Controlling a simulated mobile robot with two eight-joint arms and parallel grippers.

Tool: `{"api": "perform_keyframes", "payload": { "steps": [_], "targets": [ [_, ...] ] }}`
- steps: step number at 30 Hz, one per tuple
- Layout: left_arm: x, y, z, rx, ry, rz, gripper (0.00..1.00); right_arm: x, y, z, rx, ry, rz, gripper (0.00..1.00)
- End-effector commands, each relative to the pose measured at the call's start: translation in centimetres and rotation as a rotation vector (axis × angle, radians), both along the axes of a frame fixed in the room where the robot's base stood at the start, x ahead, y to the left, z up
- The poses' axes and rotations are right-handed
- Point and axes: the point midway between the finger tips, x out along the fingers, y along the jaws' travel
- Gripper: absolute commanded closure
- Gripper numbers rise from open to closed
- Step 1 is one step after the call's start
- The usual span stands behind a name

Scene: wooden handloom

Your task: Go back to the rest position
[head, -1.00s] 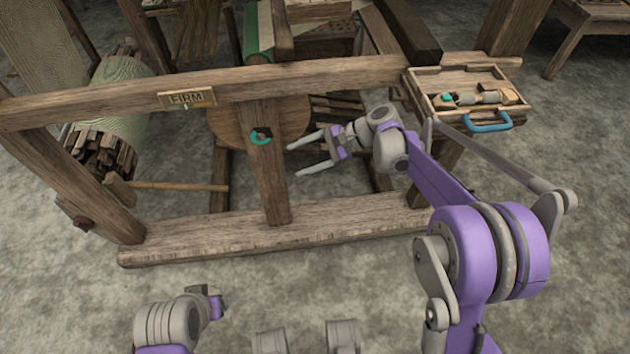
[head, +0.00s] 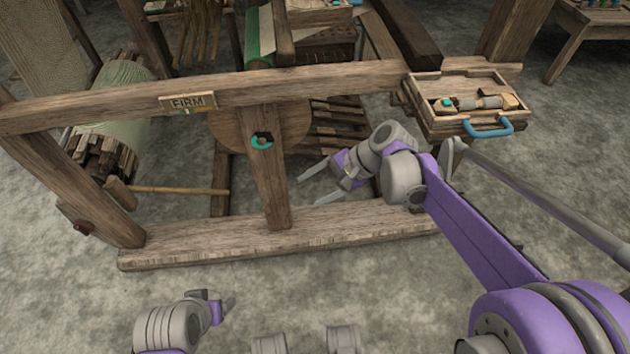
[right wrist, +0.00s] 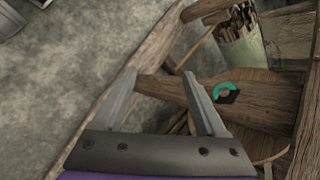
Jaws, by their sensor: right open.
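My right gripper (head: 318,188) is open and empty, just to the right of the loom's upright post (head: 270,185) and above the lower beam in the head view. Its two spread fingers also show in the right wrist view (right wrist: 162,100), with nothing between them. The post carries a teal ring (head: 262,141), which also shows in the right wrist view (right wrist: 227,92). My left gripper (head: 222,308) is low at the left of the head view, over bare floor. Its jaws are too small to read.
The loom's upper beam (head: 330,82) carries a FIRM plate (head: 188,102). A lower beam (head: 180,243) lies along the floor. A wooden tray (head: 445,128) with a blue handle (head: 488,126) is at the right. A green cloth roll (head: 120,98) is at the left. Floor in front is clear.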

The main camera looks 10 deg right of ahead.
Motion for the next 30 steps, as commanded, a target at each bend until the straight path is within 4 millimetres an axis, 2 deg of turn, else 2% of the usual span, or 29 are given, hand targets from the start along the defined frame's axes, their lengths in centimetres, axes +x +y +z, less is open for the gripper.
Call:
{"api": "perform_keyframes", "payload": {
  "steps": [8, 11, 14, 21, 24, 30],
  "targets": [
    [0.0, 0.0, 0.0, 0.000, 0.000, 0.000, 0.26, -0.1, 0.0, 0.0, -0.004, -0.002, 0.001, 0.26],
    [0.0, 0.0, 0.0, 0.000, 0.000, 0.000, 0.26, -1.3, -0.4, 0.0, -0.042, -0.026, 0.020, 0.26],
    [0.0, 0.0, 0.0, 0.000, 0.000, 0.000, 0.26, -3.9, -1.2, -0.1, -0.134, -0.082, 0.071, 0.26],
    [0.0, 0.0, 0.0, 0.000, 0.000, 0.000, 0.26, -13.0, -5.3, -1.6, -0.474, -0.281, 0.295, 0.26],
    [0.0, 0.0, 0.0, 0.000, 0.000, 0.000, 0.26, -16.0, -7.0, -2.4, -0.595, -0.346, 0.390, 0.26],
    [0.0, 0.0, 0.0, 0.000, 0.000, 0.000, 0.26, -20.2, -9.6, -4.1, -0.782, -0.443, 0.552, 0.26]
  ]
}}
